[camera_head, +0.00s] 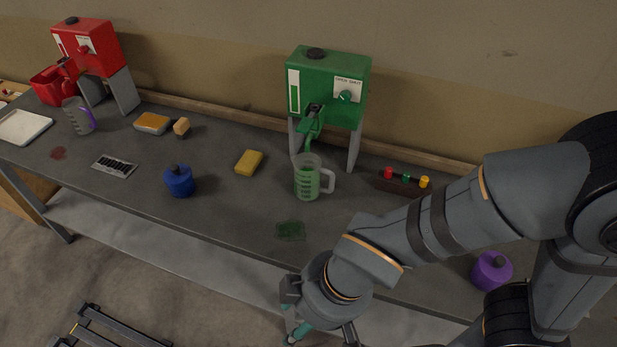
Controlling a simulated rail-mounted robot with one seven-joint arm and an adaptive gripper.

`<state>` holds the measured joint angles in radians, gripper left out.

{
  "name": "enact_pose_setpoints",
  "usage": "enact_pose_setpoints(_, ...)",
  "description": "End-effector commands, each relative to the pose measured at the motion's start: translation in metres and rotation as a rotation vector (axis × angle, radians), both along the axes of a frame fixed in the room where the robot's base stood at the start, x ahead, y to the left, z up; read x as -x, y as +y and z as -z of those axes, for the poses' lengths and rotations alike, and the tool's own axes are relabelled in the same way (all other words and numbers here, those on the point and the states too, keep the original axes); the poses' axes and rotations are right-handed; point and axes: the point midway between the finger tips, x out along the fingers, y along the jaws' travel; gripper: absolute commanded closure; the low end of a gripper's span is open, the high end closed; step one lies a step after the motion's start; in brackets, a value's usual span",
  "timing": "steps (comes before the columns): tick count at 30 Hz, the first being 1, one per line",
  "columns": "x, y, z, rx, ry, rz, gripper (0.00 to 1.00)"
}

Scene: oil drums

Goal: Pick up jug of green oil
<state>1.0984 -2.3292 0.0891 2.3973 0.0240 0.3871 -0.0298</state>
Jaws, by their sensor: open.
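The jug of green oil (307,182) is a clear measuring jug with green contents and a pale handle on its right side. It stands upright on the table under the spout of the green oil drum (330,85). My gripper (318,339) is at the bottom of the view, in front of the table's front edge and well apart from the jug. It is open, pointing downward, with its fingertips partly cut off by the frame edge. No object shows between its fingers.
A green stain (291,231) lies in front of the jug. A yellow sponge (249,162) and a blue container (179,181) are to its left. A rack with coloured caps (405,183) is to its right; a purple container (491,271) stands near my arm. A red drum (88,45) is far left.

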Motion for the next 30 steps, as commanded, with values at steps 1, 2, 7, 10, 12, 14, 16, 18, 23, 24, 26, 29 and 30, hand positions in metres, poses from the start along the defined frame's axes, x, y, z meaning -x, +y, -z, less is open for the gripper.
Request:
enact_pose_setpoints(1,0.0,0.0,0.0,0.0,0.0,0.0,0.51)
enact_pose_setpoints(2,0.0,0.0,0.0,0.0,0.0,0.0,0.49)
enact_pose_setpoints(7,0.0,0.0,0.0,0.0,0.0,0.0,0.39)
enact_pose_setpoints(10,0.0,0.0,0.0,0.0,0.0,0.0,0.33)
enact_pose_setpoints(12,0.0,0.0,0.0,0.0,0.0,0.0,0.29)
enact_pose_setpoints(14,0.0,0.0,0.0,0.0,0.0,0.0,0.25)
enact_pose_setpoints(16,0.0,0.0,0.0,0.0,0.0,0.0,0.21)
enact_pose_setpoints(18,0.0,0.0,0.0,0.0,0.0,0.0,0.17)
enact_pose_setpoints(23,0.0,0.0,0.0,0.0,0.0,0.0,0.11)
enact_pose_setpoints(24,0.0,0.0,0.0,0.0,0.0,0.0,0.11)
enact_pose_setpoints(26,0.0001,0.0,0.0,0.0,0.0,0.0,0.11)
enact_pose_setpoints(29,-0.0024,0.0008,0.001,-0.003,0.0,0.007,0.11)
enact_pose_setpoints(30,-0.007,0.0023,0.0025,-0.009,-0.002,0.019,0.11)
